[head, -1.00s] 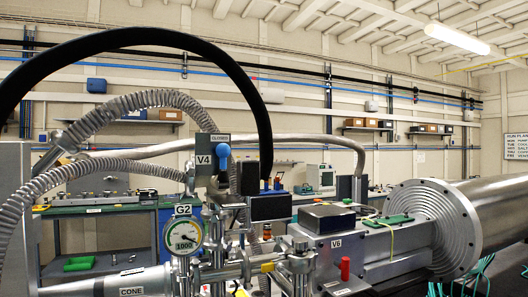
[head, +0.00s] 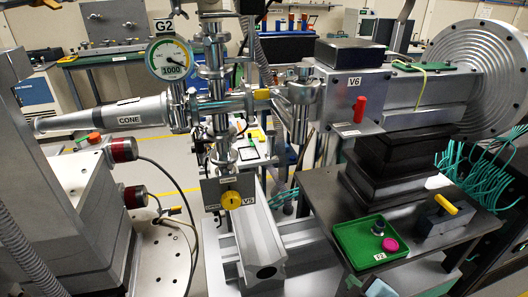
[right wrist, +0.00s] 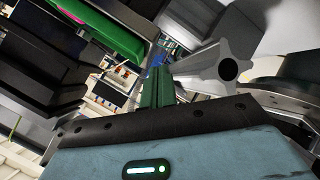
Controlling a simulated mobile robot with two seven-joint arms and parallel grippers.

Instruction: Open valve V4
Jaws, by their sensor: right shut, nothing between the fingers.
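Valve V4 does not show in the head view now; its blue handle and label are outside the frame. The pipe column (head: 216,75) beside gauge G2 (head: 171,60) runs up out of the top edge. My right gripper shows only in part at the bottom edge of the head view (head: 353,281), below the green tray and well away from the pipework. In the right wrist view its green fingers (right wrist: 159,87) are shut with nothing between them. My left gripper is not in view.
Valve V5 (head: 230,199) has a yellow knob; valve V6 (head: 359,109) has a red handle. A green tray (head: 346,236) stands on a dark table at right. A grey rail (head: 252,238) ends near my right gripper and shows in the right wrist view (right wrist: 200,66).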

